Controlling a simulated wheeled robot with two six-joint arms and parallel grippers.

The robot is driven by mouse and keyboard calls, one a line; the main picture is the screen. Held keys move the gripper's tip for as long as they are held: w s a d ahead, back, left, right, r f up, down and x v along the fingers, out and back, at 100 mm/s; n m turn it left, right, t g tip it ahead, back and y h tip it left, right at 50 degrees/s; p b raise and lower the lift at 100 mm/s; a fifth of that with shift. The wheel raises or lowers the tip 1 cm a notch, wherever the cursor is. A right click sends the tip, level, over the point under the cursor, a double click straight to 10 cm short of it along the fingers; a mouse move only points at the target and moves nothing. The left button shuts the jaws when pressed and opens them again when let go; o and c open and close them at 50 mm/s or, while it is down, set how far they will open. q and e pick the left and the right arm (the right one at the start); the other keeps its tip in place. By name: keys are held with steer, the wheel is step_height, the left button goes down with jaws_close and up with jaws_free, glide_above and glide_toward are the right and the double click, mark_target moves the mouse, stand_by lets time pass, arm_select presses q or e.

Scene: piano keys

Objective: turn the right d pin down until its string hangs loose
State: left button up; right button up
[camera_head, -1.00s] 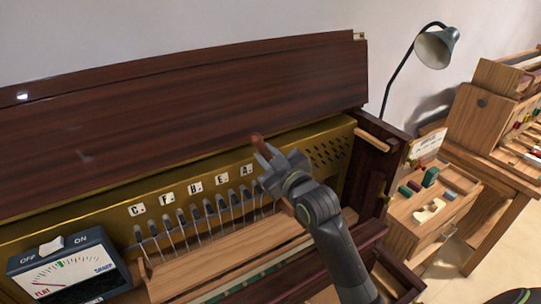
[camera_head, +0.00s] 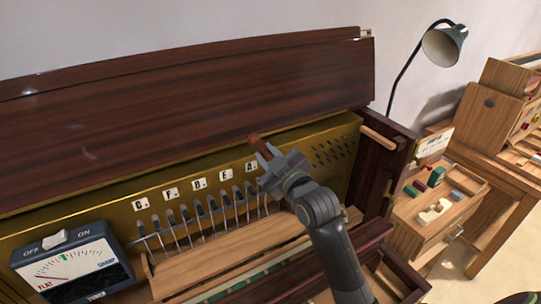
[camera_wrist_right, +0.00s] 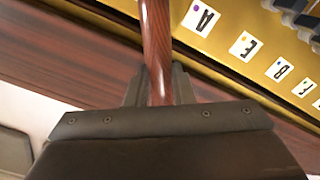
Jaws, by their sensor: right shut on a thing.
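My right gripper (camera_head: 264,160) is shut on a reddish-brown wooden handle (camera_head: 257,142), high over the right end of the pin row, beside the A label. The handle shows close up between the fingers in the right wrist view (camera_wrist_right: 157,45). Its lower end is hidden, so I cannot tell whether it touches a pin. The D label (camera_head: 198,184) is third from the left on the brass plate; the right D pin (camera_head: 212,203) is the right one of the dark pair below it, to the left of my gripper. Pale strings run down from the pins. My left gripper is out of view.
A tuner (camera_head: 72,265) with a FLAT–SHARP dial stands at the lower left. The raised dark lid (camera_head: 190,110) rises behind the brass plate (camera_head: 105,225). A wooden rail (camera_head: 225,250) crosses below the strings. A lamp (camera_head: 443,45) and a drawer unit (camera_head: 430,220) stand at the right.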

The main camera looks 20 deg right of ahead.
steer(key=shift+a, duration=0.15)
steer(key=shift+a+f+n+b, duration=0.3)
steer(key=shift+a+n+b, duration=0.05)
steer(key=shift+n+b, duration=0.15)
steer(key=shift+a+f, duration=0.1)
steer(key=shift+a, duration=0.05)
stand_by(0.5)
steer(key=o, duration=1)
steer(key=shift+a, duration=0.15)
steer(key=shift+o, duration=0.2)
steer(key=s+d+p, duration=0.1)
steer(key=s, duration=0.8)
steer(key=shift+d, duration=0.2)
steer(key=shift+f, duration=0.1)
